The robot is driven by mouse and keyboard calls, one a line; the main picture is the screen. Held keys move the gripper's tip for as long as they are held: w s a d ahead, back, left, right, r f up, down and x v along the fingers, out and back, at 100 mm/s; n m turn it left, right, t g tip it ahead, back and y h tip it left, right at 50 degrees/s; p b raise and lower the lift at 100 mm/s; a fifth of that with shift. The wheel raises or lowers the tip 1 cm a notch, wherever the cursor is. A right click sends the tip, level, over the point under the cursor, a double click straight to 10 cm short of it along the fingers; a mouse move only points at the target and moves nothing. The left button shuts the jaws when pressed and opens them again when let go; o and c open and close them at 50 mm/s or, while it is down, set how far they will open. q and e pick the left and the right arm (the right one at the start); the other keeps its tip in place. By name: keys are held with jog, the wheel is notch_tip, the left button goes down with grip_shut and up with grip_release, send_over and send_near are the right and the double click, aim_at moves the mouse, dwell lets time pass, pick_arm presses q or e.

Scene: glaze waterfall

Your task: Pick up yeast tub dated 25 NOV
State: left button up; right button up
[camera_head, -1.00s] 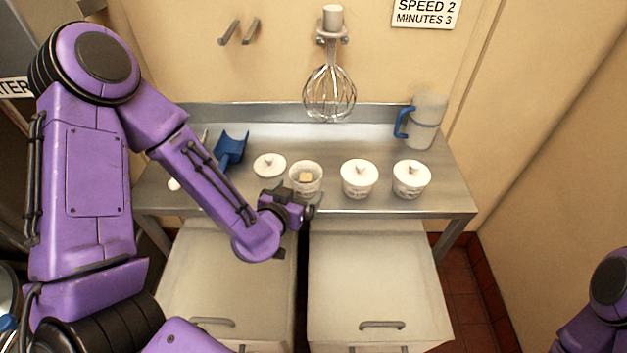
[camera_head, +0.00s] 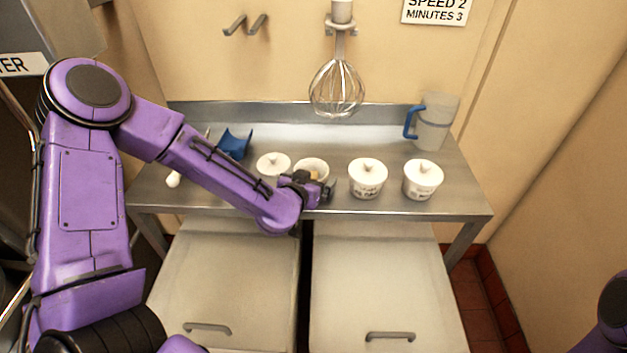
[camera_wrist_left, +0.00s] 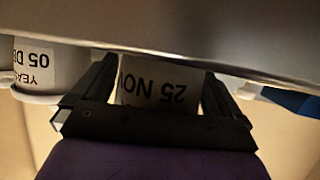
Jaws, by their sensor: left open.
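The yeast tub dated 25 NOV (camera_wrist_left: 155,84) shows its label upside down in the left wrist view, between my two fingers. In the head view this tub (camera_head: 312,166) is white and lidless, partly hidden behind my left gripper (camera_head: 318,188). My left gripper (camera_wrist_left: 161,85) is open, with one finger on each side of the tub; contact cannot be told. A white lid (camera_head: 273,163) with a knob lies left of the tub. My right gripper is out of view.
Bins (camera_head: 375,285) stand below the steel table (camera_head: 460,198).

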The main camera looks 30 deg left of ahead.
pick_arm(q)
jog(key=c, duration=0.8)
jog(key=shift+r, duration=0.1)
